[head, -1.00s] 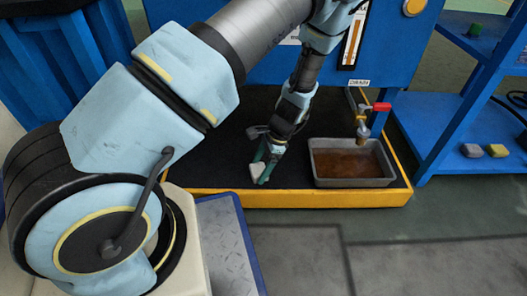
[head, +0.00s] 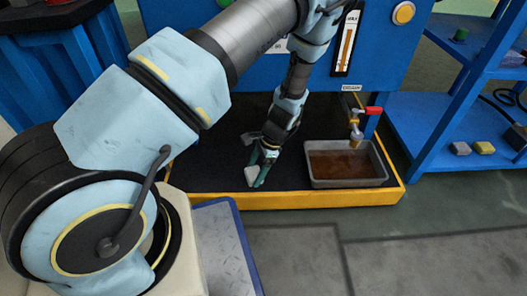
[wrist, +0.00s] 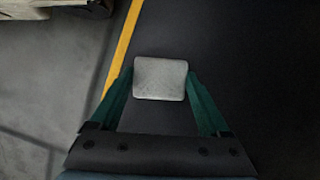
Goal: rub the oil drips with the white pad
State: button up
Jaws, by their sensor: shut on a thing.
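The white pad (head: 251,177) is a small pale block between the fingertips of my gripper (head: 262,170), low over the black mat left of the oil tray. In the wrist view the pad (wrist: 160,78) sits squarely between the two green fingers, which are shut on it. I cannot tell whether the pad touches the mat. The oil drips cannot be made out on the dark mat in either view. The pad and fingers cover part of the mat.
A grey tray (head: 345,185) of brown oil stands right of my gripper, under a tap with a red handle (head: 374,111). The mat has a raised yellow edge (head: 300,200) in front. A blue shelf (head: 425,125) stands at right. Black mat (head: 220,150) left of the gripper is clear.

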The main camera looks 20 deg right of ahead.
jog(key=shift+s+d, duration=0.15)
jog(key=shift+d, duration=0.2)
jog(key=shift+a+p+v, duration=0.25)
jog(key=shift+p+v, duration=0.7)
jog(key=shift+v, duration=0.3)
notch_tip(320, 180, up, 6)
jog(key=p, duration=0.5)
jog(key=shift+f, duration=0.15)
